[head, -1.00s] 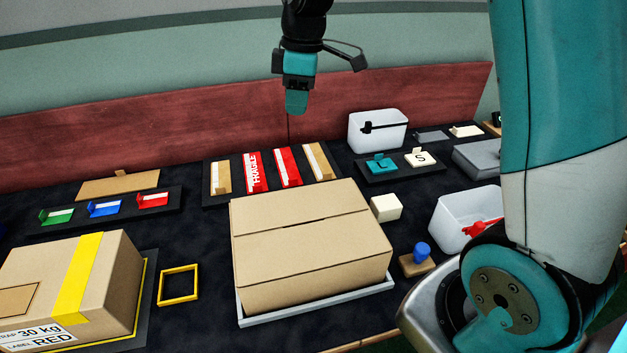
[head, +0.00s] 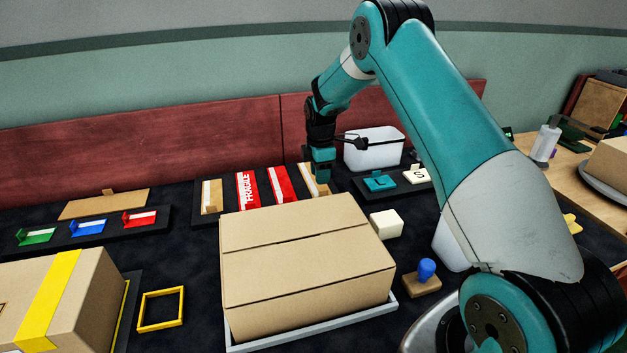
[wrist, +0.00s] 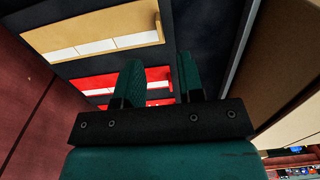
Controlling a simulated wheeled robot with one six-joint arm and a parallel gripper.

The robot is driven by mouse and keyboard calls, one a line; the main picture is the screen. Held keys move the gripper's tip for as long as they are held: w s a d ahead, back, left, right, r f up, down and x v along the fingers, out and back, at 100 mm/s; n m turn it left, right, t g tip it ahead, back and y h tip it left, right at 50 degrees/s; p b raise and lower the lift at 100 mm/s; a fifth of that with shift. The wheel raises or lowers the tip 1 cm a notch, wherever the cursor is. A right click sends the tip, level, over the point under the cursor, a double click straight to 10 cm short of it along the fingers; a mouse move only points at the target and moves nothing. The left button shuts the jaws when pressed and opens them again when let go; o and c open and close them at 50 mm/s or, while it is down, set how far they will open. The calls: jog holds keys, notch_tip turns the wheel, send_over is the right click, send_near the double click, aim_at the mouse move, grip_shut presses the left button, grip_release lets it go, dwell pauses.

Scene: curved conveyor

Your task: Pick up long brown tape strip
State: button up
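Two brown tape strips lie in a dark rack, one at the left end (head: 210,197) and one at the right end (head: 308,178), with red strips between them. I cannot surely tell which brown one is longer. My gripper (head: 321,179) points down by the right brown strip and hides part of it. In the wrist view, a brown strip (wrist: 105,28) with a white section lies beyond my fingertips (wrist: 158,60). The fingers are apart with nothing seen between them. Whether they touch the strip is unclear.
A large closed cardboard box (head: 305,260) stands just in front of the rack (head: 185,216). A white bin (head: 373,148) and a tray with teal and white pieces (head: 380,182) are to the right. A red-brown wall panel (head: 140,145) rises behind.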

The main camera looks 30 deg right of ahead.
jog(key=shift+a+f+p, duration=0.1)
jog(key=shift+f+p, duration=0.35)
jog(key=shift+f, duration=2.6)
grip_shut()
